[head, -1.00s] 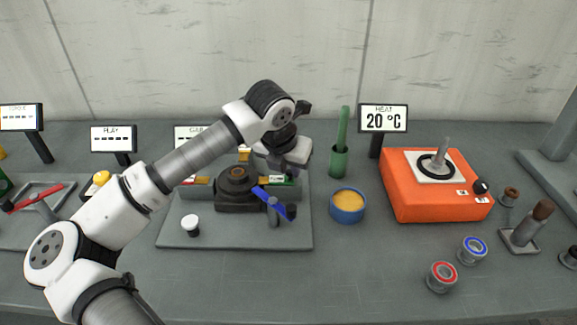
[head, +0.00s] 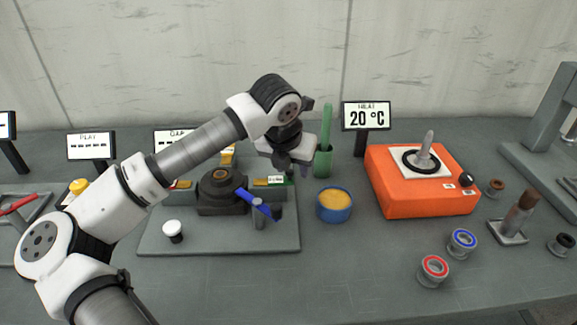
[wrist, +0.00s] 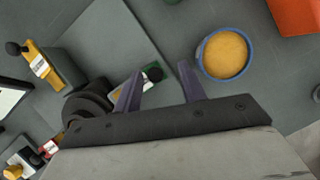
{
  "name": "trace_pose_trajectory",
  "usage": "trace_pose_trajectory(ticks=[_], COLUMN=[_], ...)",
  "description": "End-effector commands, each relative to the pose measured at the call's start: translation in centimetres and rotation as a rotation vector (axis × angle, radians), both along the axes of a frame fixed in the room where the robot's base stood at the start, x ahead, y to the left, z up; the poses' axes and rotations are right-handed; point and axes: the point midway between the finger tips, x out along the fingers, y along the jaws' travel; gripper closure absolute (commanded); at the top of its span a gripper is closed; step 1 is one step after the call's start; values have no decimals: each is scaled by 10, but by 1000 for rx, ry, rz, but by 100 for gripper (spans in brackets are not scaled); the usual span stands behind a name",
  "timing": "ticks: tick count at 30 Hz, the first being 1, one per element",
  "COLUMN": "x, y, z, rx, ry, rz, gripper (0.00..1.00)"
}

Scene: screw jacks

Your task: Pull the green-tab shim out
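The green-tab shim (head: 272,182) lies at the right side of the dark screw jack (head: 221,190) on the grey plate. Its tab shows green with a white label and a dark knob in the wrist view (wrist: 153,74). My gripper (head: 303,168) hangs just beyond the shim's right end. In the wrist view its two purple fingers (wrist: 160,86) are spread with a gap between them. The shim's end shows near the left finger, which partly covers it. I cannot tell how far above the shim the fingertips are.
A blue-rimmed cup with orange contents (head: 334,204) stands close right of the plate. The jack's blue handle (head: 253,202) points front right. A yellow-tab shim (wrist: 40,66) and an orange heater (head: 420,195) are nearby.

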Motion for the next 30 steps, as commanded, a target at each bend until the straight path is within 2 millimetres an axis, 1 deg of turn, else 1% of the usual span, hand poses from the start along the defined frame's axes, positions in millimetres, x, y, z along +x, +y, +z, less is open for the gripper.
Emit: trace_pose_trajectory(ticks=[7,11,14,24,27,30], x=[0,-2,-7,-34,-41,-45], y=[1,3,5,16,18,20], z=[0,6,19,90,106,118], rx=[2,3,3,3,3,2], ry=[1,0,-2,-2,-2,-1], rz=[3,3,4,4,2,2], gripper=[59,59,59,59,59,59])
